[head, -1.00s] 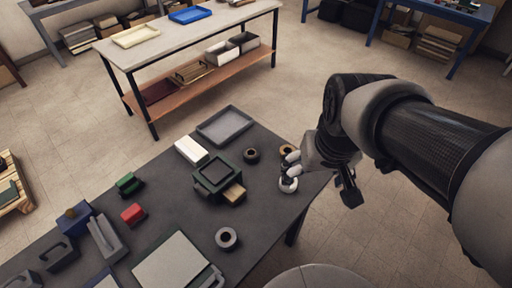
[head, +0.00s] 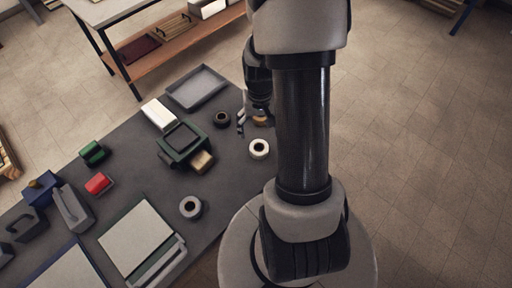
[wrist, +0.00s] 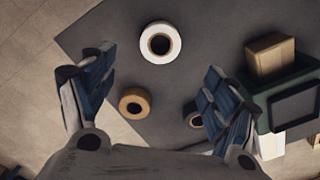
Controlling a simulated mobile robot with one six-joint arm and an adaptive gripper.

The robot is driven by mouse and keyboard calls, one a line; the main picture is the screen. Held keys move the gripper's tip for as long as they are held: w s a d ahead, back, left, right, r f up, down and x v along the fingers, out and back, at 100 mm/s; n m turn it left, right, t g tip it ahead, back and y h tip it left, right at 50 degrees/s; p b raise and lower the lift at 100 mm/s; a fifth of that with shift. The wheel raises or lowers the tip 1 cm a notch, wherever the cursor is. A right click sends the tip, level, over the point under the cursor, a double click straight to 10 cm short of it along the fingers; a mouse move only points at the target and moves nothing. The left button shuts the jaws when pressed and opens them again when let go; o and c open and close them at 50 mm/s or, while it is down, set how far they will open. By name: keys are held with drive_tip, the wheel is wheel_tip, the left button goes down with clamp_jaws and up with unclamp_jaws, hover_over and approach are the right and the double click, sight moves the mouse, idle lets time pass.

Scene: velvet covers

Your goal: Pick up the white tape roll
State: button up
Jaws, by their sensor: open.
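The white tape roll (head: 259,156) lies flat near the right edge of the dark table in the head view, its hole facing up. In the wrist view the white tape roll (wrist: 158,27) is at top centre, just beyond the fingertips and whole in sight. My gripper (wrist: 155,72) is open and empty, its two blue-padded fingers spread apart. In the head view my gripper (head: 244,116) is above the table behind the white roll, partly hidden by my arm.
A tan tape roll (wrist: 134,92) lies between my fingers in the wrist view. A dark roll (head: 221,126) lies to its left, and a grey roll (head: 181,207) nearer. A green device (head: 170,155) and a grey tray (head: 197,100) stand left. Bare table surrounds the white roll.

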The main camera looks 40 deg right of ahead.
drive_tip(key=b, duration=0.2)
hover_over(259, 147)
wheel_tip(259, 147, down, 6)
drive_tip(key=shift+w+d+f, duration=0.1)
drive_tip(key=shift+w, duration=0.05)
wheel_tip(259, 147, down, 5)
drive_tip(key=shift+f+b, duration=0.15)
drive_tip(key=shift+b, duration=0.95)
drive_tip(key=shift+c, duration=0.5)
drive_tip(key=c, duration=1.1)
